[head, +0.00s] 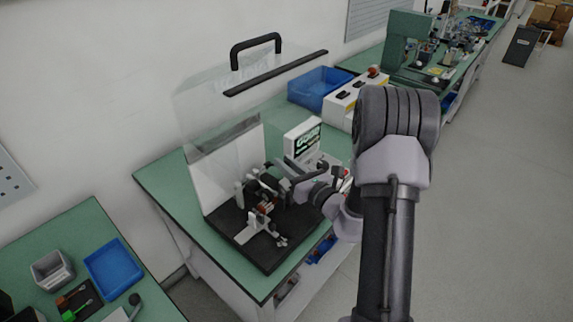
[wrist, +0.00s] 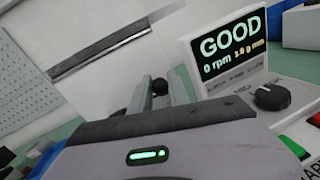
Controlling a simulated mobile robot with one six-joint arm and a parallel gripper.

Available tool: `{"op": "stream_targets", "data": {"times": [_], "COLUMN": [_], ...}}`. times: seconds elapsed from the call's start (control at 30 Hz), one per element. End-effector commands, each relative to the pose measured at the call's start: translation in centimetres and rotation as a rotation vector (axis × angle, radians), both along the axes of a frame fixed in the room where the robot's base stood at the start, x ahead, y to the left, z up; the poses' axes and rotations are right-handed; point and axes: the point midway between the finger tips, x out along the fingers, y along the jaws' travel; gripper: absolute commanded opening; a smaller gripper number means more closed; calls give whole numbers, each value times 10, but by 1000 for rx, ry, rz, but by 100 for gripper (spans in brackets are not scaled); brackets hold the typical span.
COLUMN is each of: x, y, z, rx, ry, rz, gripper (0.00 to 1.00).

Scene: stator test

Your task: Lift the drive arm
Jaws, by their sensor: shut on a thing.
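The stator test fixture (head: 262,234) stands on a black base on the green bench, its clear guard (head: 215,110) raised above. My gripper (head: 290,172) reaches in from the right over the fixture's motor parts (head: 262,190). In the wrist view my gripper's grey fingers (wrist: 158,92) point away from me, with a dark rounded end of the drive arm (wrist: 133,86) at them. My gripper is shut on the drive arm. Most of the drive arm is hidden by my gripper's body, so its angle is hard to tell.
The tester display (wrist: 232,50) reads GOOD and 0 rpm, close to the right of my gripper, with a black knob (wrist: 272,97) below it. A blue bin (head: 318,88) and a white control box (head: 352,95) stand behind. The white wall (head: 80,100) is at the left.

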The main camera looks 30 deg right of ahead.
Motion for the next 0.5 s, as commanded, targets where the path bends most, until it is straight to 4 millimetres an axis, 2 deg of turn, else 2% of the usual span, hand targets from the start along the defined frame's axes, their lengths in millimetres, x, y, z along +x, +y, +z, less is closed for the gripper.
{"op": "stream_targets", "data": {"times": [0.5], "x": [1], "y": [1], "z": [4], "rx": [-4], "ry": [14], "rz": [1], "gripper": [0]}}
